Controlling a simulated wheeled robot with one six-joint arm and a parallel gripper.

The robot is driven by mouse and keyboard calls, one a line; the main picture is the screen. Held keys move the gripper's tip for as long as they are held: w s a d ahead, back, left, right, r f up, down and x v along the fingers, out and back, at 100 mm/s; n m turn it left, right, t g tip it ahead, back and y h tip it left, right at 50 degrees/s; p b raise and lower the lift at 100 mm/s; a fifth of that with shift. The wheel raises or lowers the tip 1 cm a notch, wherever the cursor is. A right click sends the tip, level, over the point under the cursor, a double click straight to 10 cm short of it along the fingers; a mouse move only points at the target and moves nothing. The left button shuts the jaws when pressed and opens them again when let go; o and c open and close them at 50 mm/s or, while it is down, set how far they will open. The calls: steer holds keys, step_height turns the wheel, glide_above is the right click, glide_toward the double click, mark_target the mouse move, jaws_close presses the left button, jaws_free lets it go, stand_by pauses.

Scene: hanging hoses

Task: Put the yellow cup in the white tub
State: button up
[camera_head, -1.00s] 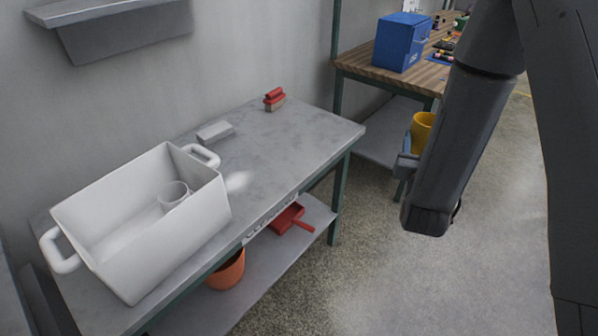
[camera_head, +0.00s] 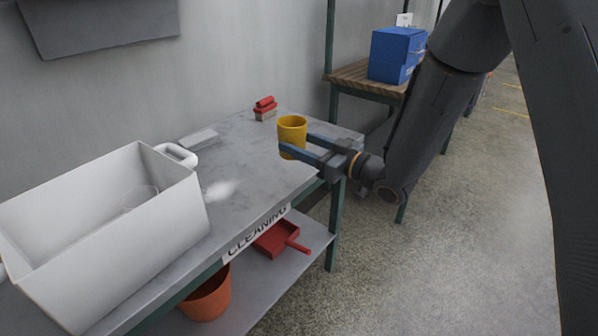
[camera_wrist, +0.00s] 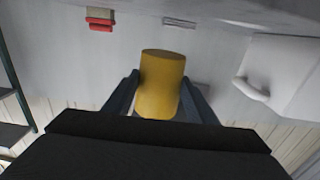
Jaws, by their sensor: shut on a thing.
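The yellow cup (camera_head: 292,134) is between the two fingers of my gripper (camera_head: 294,146), which is shut on it. The cup is upright and appears held above the right part of the grey table. In the wrist view the yellow cup (camera_wrist: 161,85) fills the space between the fingers of my gripper (camera_wrist: 160,98). The white tub (camera_head: 150,225) stands on the table at the left, with a clear cup (camera_head: 139,196) inside it.
A red-topped brush (camera_head: 265,109) and a flat grey block (camera_head: 198,139) lie at the back of the table (camera_head: 245,165). A red dustpan (camera_head: 278,238) and an orange pot (camera_head: 208,296) are on the lower shelf. A blue box (camera_head: 396,54) stands on a wooden bench behind.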

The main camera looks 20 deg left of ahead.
steer(key=shift+f, duration=3.35)
steer(key=shift+f, duration=0.2)
steer(key=o, duration=1.1)
steer(key=shift+o, duration=0.2)
steer(key=shift+r, duration=0.25)
steer(key=v, duration=1.2)
steer(key=shift+b, duration=0.45)
